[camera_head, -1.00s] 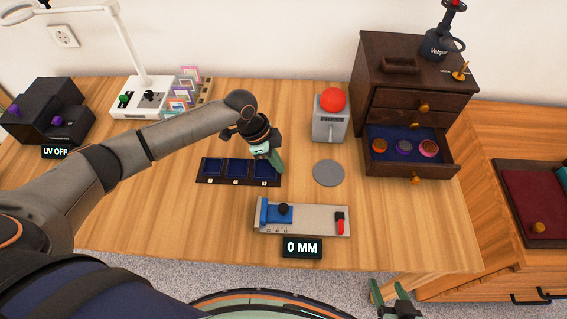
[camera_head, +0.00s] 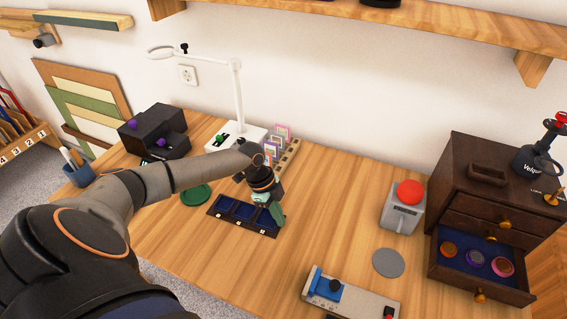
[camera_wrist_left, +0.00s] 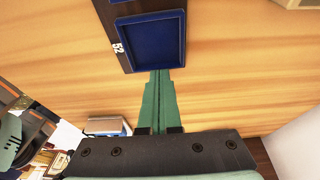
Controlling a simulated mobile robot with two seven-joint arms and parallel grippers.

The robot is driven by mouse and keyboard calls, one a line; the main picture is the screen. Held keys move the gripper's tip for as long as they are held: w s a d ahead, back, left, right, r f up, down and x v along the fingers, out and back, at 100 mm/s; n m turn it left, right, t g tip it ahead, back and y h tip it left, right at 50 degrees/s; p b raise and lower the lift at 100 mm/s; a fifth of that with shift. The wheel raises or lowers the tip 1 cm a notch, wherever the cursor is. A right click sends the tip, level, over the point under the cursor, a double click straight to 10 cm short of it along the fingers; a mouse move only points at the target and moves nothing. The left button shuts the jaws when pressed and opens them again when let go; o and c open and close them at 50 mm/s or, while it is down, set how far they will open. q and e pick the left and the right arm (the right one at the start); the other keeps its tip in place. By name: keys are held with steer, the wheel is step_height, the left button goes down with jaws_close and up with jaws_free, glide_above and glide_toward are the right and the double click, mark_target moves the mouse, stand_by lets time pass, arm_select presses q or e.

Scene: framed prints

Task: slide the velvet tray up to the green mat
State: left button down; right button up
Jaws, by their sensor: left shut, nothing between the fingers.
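The velvet tray (camera_head: 241,211) is a long dark tray with three blue-lined, empty compartments on the wooden table. The green mat (camera_head: 195,195) is a round disc just beyond the tray's left end; my forearm passes above it, and I cannot tell whether tray and mat touch. My left gripper (camera_head: 277,216) is shut and empty at the tray's right end. In the left wrist view the green fingertips (camera_wrist_left: 164,78) are right at the edge of the tray's end compartment (camera_wrist_left: 150,42), marked 52; contact is not certain.
A lamp (camera_head: 239,130) and colored frame samples (camera_head: 275,145) stand behind the tray. A black box (camera_head: 153,132) is at the left. A grey disc (camera_head: 388,263), a gauge block (camera_head: 350,297), a red-button device (camera_head: 403,205) and an open-drawer cabinet (camera_head: 470,215) are at the right.

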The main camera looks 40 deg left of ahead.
arm_select(q)
steer(key=shift+a, duration=0.1)
steer(key=v, duration=1.2)
steer(key=shift+r, duration=0.25)
steer(key=shift+s, duration=0.1)
